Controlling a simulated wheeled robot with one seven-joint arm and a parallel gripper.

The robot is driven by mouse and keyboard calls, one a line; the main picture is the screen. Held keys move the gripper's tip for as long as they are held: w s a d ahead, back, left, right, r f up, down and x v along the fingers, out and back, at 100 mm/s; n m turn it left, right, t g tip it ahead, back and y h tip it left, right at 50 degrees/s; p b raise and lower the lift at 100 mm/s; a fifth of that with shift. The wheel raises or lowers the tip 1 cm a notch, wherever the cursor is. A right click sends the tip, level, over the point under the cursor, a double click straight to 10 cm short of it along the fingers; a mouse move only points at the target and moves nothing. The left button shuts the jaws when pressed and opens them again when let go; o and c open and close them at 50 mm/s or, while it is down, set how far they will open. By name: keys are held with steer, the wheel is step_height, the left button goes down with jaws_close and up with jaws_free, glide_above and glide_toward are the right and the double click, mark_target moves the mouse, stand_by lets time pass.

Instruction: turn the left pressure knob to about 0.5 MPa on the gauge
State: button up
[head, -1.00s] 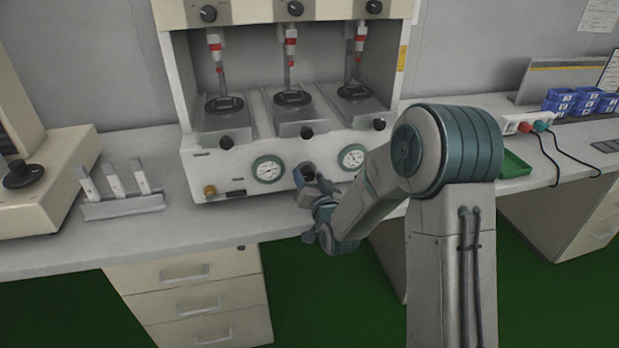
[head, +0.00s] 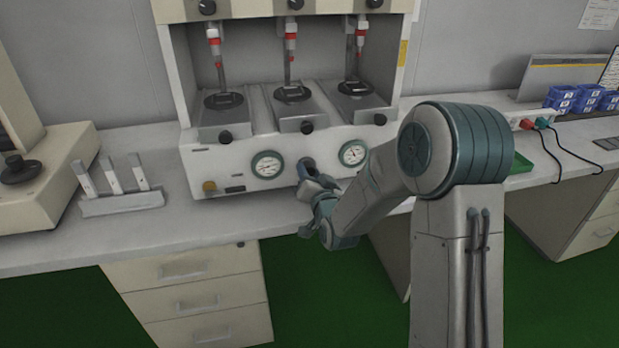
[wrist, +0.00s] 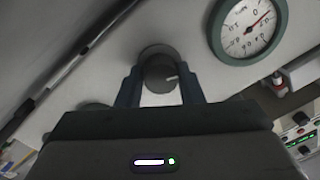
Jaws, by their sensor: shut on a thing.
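The pressure knob (head: 306,165) is a dark round knob on the front panel of the cream machine, between two round gauges. My gripper (head: 311,180) is at it and partly hides it in the head view. In the wrist view the knob (wrist: 158,72), with a pale mark at its right edge, sits between the two fingers of my gripper (wrist: 160,88), which is shut on it. The left gauge (head: 267,164) and the right gauge (head: 354,153) have white dials. One gauge (wrist: 250,28) shows in the wrist view, its needle towards the upper right; its exact reading is too small to tell.
The cream machine (head: 197,160) stands on the long bench (head: 130,235). A rack with several white pieces (head: 122,203) stands to its left. A green tray (head: 522,163) is behind my arm at right. Bench drawers (head: 195,300) lie below the front edge.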

steer(key=m+b, duration=0.5)
steer(key=shift+f, duration=0.25)
steer(key=m+b, duration=0.2)
steer(key=m, duration=0.1)
steer(key=m+b, duration=0.2)
steer(key=m, duration=0.2)
steer(key=shift+t+h, duration=0.4)
steer(key=m+b, duration=0.2)
steer(key=m, duration=0.3)
steer(key=shift+r+m, duration=0.1)
steer(key=shift+m, duration=0.3)
steer(key=m+h+b, duration=0.1)
steer(key=m, duration=0.4)
steer(key=shift+a+r+m, duration=0.1)
steer(key=shift+a+m, duration=0.05)
steer(key=shift+m, duration=0.15)
steer(key=o, duration=1)
steer(key=shift+s, duration=0.2)
